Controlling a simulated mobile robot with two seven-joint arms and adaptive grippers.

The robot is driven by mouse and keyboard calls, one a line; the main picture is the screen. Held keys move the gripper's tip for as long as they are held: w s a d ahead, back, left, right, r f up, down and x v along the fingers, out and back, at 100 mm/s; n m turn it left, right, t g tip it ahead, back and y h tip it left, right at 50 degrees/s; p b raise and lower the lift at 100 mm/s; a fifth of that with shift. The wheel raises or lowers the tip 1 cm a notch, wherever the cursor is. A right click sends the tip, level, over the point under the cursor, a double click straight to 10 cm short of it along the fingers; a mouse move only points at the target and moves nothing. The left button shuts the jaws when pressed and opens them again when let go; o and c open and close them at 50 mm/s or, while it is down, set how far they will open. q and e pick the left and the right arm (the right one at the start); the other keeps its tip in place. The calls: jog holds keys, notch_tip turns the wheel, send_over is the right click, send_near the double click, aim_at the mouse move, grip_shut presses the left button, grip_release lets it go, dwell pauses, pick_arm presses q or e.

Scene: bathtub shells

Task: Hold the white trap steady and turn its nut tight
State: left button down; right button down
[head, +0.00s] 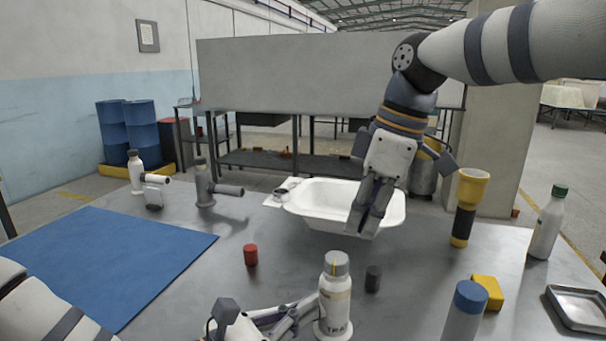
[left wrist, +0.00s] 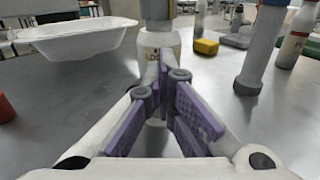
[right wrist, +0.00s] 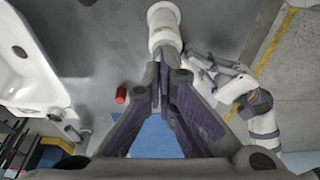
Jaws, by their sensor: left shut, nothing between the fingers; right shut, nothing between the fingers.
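The white trap (head: 335,305) stands upright on the table near the front, with lettering on its side and a grey nut (head: 336,263) on top. It also shows in the left wrist view (left wrist: 158,42), just beyond my left fingertips. My left gripper (head: 300,318) is low beside the trap, shut and empty. Whether its fingertips touch the trap is hard to tell. My right gripper (head: 362,220) is shut and empty, pointing down in front of the white basin, above and behind the trap. In the right wrist view a pale upright piece (right wrist: 163,28), probably the trap, is beyond its fingertips.
A red cylinder (head: 250,254) and a dark cylinder (head: 373,278) stand near the trap. The white basin (head: 320,205) is behind. A blue mat (head: 110,260) covers the left side.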

aim_at(336, 263)
jog(key=shift+r, duration=0.4)
jog(key=shift+s, duration=0.1)
notch_tip(336, 263, down, 6)
jog(key=s, duration=0.2)
jog(key=shift+a, duration=0.2)
